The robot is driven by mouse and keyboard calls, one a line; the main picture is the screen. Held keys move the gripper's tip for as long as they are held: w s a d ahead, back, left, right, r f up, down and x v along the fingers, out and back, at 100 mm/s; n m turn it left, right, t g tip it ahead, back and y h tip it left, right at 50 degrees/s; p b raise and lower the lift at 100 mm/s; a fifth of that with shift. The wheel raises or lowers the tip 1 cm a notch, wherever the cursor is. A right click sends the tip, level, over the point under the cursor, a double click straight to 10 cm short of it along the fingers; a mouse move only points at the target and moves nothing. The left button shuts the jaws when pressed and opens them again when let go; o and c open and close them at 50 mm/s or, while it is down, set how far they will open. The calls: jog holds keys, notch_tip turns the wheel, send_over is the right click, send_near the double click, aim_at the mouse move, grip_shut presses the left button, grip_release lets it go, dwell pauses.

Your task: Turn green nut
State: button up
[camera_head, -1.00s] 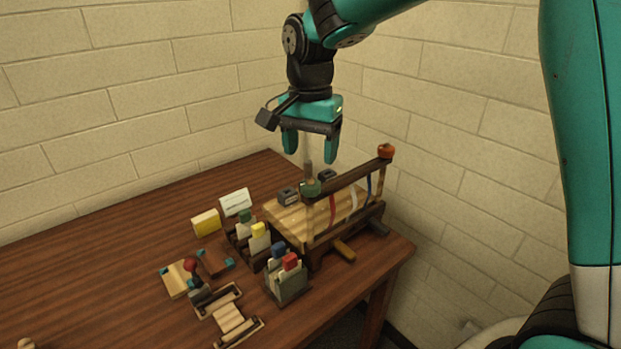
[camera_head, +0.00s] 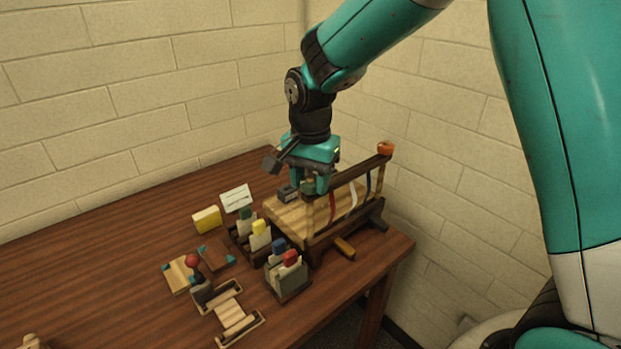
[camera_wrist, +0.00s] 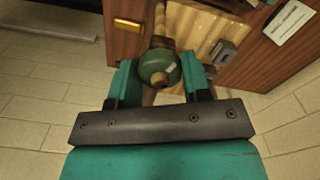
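The green nut (camera_wrist: 160,67) is a round dark green knob with a pale central stud and a small light mark. It sits at the near left end of the wooden frame's top bar. My gripper (camera_wrist: 160,72) points down over it, with one teal finger on each side. In the head view my gripper (camera_head: 310,185) is low at that end of the frame, and the nut (camera_head: 309,188) is mostly hidden by the fingers.
An orange-red nut (camera_head: 385,148) tops the frame's other end. The frame (camera_head: 350,174) carries red, white and blue strips. Card holders (camera_head: 289,284), a yellow block (camera_head: 207,220) and a white card (camera_head: 236,198) stand left of it.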

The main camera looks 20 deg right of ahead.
jog(key=shift+m, duration=0.3)
jog(key=m, duration=0.3)
jog(key=shift+p, duration=0.4)
jog(key=shift+m, duration=1.5)
jog(key=o, duration=0.9)
notch_tip(320, 180, up, 17)
jog(key=shift+r+b, duration=0.2)
jog(key=shift+b, duration=0.65)
